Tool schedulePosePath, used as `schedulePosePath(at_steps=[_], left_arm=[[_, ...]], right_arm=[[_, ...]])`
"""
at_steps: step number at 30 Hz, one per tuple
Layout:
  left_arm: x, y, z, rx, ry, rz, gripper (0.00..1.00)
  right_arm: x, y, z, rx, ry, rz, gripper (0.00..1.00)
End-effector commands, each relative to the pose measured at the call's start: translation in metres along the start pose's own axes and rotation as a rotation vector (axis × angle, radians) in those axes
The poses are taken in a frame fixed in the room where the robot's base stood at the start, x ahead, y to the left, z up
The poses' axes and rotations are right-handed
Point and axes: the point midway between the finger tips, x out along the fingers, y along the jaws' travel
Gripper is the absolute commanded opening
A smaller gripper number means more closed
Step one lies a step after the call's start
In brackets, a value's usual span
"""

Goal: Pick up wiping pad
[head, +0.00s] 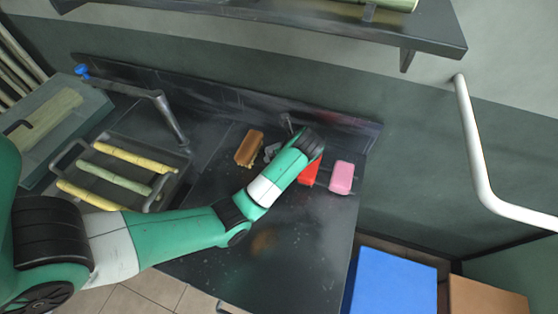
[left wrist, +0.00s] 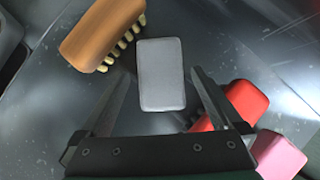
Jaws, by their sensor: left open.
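A light grey rectangular pad (left wrist: 160,75) lies flat on the dark counter in the left wrist view. My left gripper (left wrist: 159,74) is open, with one finger to each side of the pad and clear gaps between. The pad shows only in part in the head view (head: 272,151), beside my left arm's wrist, which hides most of the gripper there. My right gripper is in neither view.
A brown brush (left wrist: 103,30) with pale bristles lies close left of the pad. A red block (left wrist: 235,103) lies by the right finger, with a pink block (left wrist: 278,155) beyond it. A tray (head: 157,163) with cane pieces and a faucet (head: 170,118) are at left.

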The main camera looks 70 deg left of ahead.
Motion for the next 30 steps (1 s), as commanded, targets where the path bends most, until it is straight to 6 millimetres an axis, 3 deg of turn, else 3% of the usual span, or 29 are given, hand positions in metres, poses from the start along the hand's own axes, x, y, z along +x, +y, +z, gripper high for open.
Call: schedulePosePath(at_steps=[1,4,11,14,24,30], left_arm=[[0.015,0.0,-0.005,-0.001,0.001,0.003,1.0],[0.029,0.0,-0.004,-0.001,0.002,0.002,1.0],[0.031,-0.001,-0.002,0.0,0.001,-0.001,1.0],[0.031,-0.001,-0.002,0.0,0.001,-0.001,0.86],[0.031,0.0,-0.002,0.0,0.001,0.0,0.24],[0.03,-0.001,-0.002,0.0,0.001,-0.001,0.22]], right_arm=[[-0.009,0.0,0.009,0.0,0.0,0.0,1.0],[-0.013,0.0,0.012,0.0,-0.001,0.0,1.0],[-0.011,0.0,0.011,0.0,-0.001,0.0,1.0],[-0.011,0.0,0.011,0.0,-0.001,0.0,1.0],[-0.011,0.0,0.011,0.0,-0.001,0.0,1.0],[-0.011,0.0,0.011,0.0,-0.001,0.0,1.0]])
